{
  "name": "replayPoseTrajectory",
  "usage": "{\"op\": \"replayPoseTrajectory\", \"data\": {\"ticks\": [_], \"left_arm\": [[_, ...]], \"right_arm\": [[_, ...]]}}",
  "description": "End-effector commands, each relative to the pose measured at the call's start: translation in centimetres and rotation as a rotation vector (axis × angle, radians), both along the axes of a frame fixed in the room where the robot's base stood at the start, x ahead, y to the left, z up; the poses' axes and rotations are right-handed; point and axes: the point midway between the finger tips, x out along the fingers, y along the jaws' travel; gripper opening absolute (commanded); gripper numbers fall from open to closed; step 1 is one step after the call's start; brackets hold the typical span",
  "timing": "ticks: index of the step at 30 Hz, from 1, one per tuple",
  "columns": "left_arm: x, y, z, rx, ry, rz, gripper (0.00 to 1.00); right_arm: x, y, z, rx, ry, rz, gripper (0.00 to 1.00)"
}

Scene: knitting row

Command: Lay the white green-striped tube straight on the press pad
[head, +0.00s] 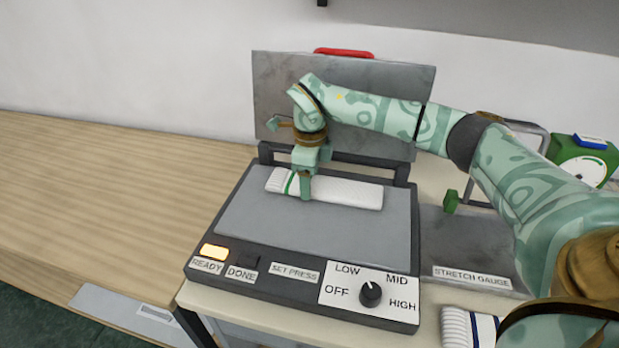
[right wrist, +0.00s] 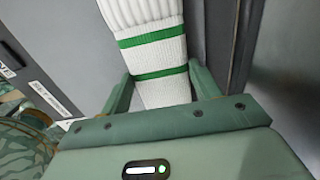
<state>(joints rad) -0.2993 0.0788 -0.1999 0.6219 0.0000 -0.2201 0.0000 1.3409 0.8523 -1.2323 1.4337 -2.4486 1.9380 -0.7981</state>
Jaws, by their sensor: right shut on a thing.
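The white tube (head: 345,191) with green stripes lies along the back part of the grey press pad (head: 300,238), slightly slanted in the head view. My right gripper (head: 306,193) is shut on the tube near its striped left end. In the right wrist view the tube (right wrist: 152,55) runs between the two fingers (right wrist: 163,95), with two green stripes across it. My left gripper is not in view. The press lid (head: 270,85) with a red handle (head: 343,52) stands open behind the pad.
The press panel has a lit READY lamp (head: 214,252) and a dial (head: 370,293). To the right are the stretch gauge (head: 470,255), a green dial device (head: 582,160) and another white tube with dark stripes (head: 470,328). The wooden table (head: 110,190) at left is clear.

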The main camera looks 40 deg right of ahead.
Motion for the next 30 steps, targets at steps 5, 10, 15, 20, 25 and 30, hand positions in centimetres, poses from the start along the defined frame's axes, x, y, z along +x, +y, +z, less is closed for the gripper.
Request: {"op": "replayPoseTrajectory", "data": {"ticks": [5, 10, 15, 20, 25, 30], "left_arm": [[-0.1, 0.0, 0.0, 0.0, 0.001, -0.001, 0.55], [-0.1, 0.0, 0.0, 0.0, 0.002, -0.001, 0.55], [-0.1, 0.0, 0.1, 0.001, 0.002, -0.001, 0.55], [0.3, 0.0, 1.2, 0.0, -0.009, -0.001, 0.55], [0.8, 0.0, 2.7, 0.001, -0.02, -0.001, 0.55], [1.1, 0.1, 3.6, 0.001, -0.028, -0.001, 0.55]], "right_arm": [[0.0, 0.0, -0.2, 0.0, 0.001, -0.001, 0.84], [0.0, 0.0, -0.2, 0.0, 0.001, 0.0, 0.84], [0.0, 0.0, 0.4, 0.0, -0.001, 0.0, 0.84], [0.0, 0.0, 3.5, 0.001, -0.006, -0.002, 0.84], [0.0, 0.0, 7.7, 0.0, -0.006, -0.001, 0.84], [0.0, 0.0, 10.8, 0.001, -0.003, -0.001, 0.84]]}}
